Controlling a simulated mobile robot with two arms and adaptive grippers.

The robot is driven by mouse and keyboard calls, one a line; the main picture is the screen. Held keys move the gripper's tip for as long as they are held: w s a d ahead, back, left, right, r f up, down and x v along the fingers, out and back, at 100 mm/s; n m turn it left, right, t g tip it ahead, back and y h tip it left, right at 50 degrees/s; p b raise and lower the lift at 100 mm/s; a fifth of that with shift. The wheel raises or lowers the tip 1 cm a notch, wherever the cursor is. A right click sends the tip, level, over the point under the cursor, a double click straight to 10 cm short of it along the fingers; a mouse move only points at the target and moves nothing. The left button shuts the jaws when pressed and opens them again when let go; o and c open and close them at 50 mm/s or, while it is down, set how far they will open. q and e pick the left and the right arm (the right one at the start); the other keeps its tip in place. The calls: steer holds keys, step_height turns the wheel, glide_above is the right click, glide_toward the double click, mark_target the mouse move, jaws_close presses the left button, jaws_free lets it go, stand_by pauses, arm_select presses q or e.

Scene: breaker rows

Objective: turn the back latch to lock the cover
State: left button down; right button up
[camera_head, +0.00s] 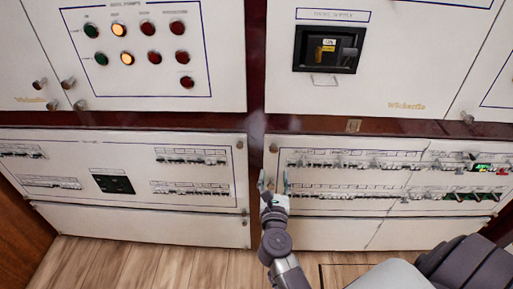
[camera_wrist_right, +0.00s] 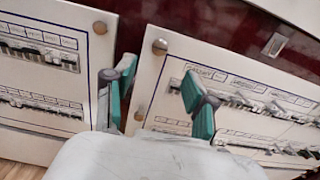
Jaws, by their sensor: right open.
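The right-hand lower breaker cover (camera_head: 340,208) is a white panel that looks closed. A round latch knob (camera_head: 273,147) sits at its upper left corner; it also shows in the right wrist view (camera_wrist_right: 160,46). A second, lower knob (camera_wrist_right: 139,115) on the same edge shows in the right wrist view, close to my left-hand fingertip. I cannot tell which knob is the back latch, or how either is turned. My right gripper (camera_head: 274,182) is open and empty in front of the cover's left edge, its teal-padded fingers (camera_wrist_right: 158,80) apart. My left gripper is out of view.
A neighbouring cover (camera_head: 200,228) lies left across a narrow dark gap, with its own knobs (camera_head: 240,144). Switch panels (camera_head: 150,92) stand above. Breaker rows (camera_head: 350,160) run right of my gripper. Wood floor (camera_head: 130,262) is clear at lower left.

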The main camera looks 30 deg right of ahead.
mark_target(274, 150)
steer(key=x, duration=1.2)
steer(key=shift+w+p, duration=0.15)
steer(key=shift+p, duration=0.2)
jaws_close()
